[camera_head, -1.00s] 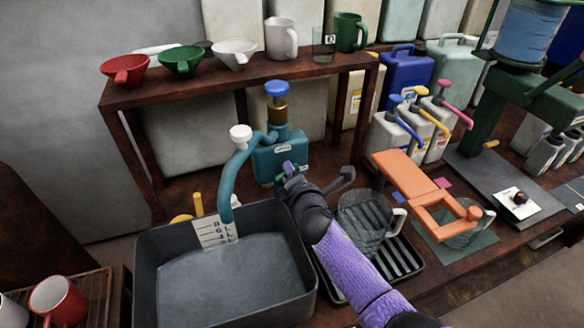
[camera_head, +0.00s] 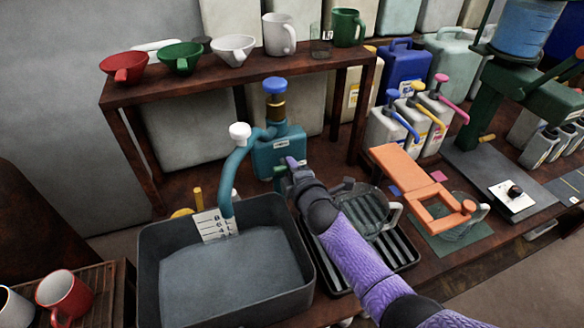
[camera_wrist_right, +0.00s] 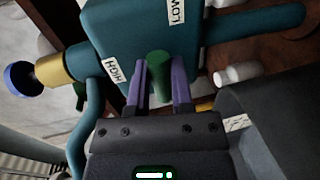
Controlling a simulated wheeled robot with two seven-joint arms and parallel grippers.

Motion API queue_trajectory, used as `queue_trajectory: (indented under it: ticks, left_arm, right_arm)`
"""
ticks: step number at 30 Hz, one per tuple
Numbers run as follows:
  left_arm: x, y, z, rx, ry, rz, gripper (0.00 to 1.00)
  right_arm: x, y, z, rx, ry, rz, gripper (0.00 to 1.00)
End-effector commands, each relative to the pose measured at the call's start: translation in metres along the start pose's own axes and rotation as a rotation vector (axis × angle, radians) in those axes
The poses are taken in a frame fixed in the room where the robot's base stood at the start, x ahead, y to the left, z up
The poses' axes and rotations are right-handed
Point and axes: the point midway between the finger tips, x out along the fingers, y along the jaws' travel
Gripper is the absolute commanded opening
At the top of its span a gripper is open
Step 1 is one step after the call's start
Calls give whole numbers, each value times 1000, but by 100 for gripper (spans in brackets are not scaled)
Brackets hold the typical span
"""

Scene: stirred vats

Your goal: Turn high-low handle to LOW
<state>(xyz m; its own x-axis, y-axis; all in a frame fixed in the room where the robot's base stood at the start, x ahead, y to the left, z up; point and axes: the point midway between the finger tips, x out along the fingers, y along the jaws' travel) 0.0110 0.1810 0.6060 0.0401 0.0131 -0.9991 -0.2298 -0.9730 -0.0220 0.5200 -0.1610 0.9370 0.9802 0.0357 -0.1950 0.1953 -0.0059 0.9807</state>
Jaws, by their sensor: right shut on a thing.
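The teal dispenser body (camera_head: 270,160) stands behind the grey basin, with a blue knob (camera_head: 274,86) on top. In the right wrist view the teal body (camera_wrist_right: 135,25) carries a HIGH label (camera_wrist_right: 114,71) and a LOW label (camera_wrist_right: 177,11). The green high-low handle (camera_wrist_right: 158,68) sits between the purple fingers of my right gripper (camera_wrist_right: 159,82), which is shut on it. In the head view my right gripper (camera_head: 287,168) is at the front of the teal body and mostly hides the handle. Which label the handle points at is hard to tell. My left gripper is not in view.
The grey basin (camera_head: 148,262) holds liquid under the teal hose (camera_head: 230,175). A glass jug (camera_head: 358,212) stands on a black rack (camera_head: 402,259) beside my arm. An orange press (camera_head: 410,175) is at the right. The shelf (camera_head: 225,77) above holds funnels and mugs.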

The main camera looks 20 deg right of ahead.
Motion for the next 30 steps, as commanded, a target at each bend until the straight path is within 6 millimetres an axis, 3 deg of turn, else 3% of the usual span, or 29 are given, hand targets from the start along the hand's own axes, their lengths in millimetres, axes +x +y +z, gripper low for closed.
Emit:
queue_trajectory:
  ticks: [10, 11, 15, 25, 30]
  left_arm:
    - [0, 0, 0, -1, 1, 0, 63]
    - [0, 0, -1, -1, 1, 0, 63]
    - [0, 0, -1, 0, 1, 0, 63]
    - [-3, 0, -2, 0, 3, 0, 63]
    - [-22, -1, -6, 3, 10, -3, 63]
  right_arm:
    - [0, -1, 0, 4, 0, -2, 0]
    - [0, -1, 0, 4, 0, -2, 32]
    - [0, -1, 0, 3, 0, -1, 62]
    - [-4, 0, 0, 2, 1, -1, 63]
    - [-38, 4, -1, 3, 2, -1, 63]
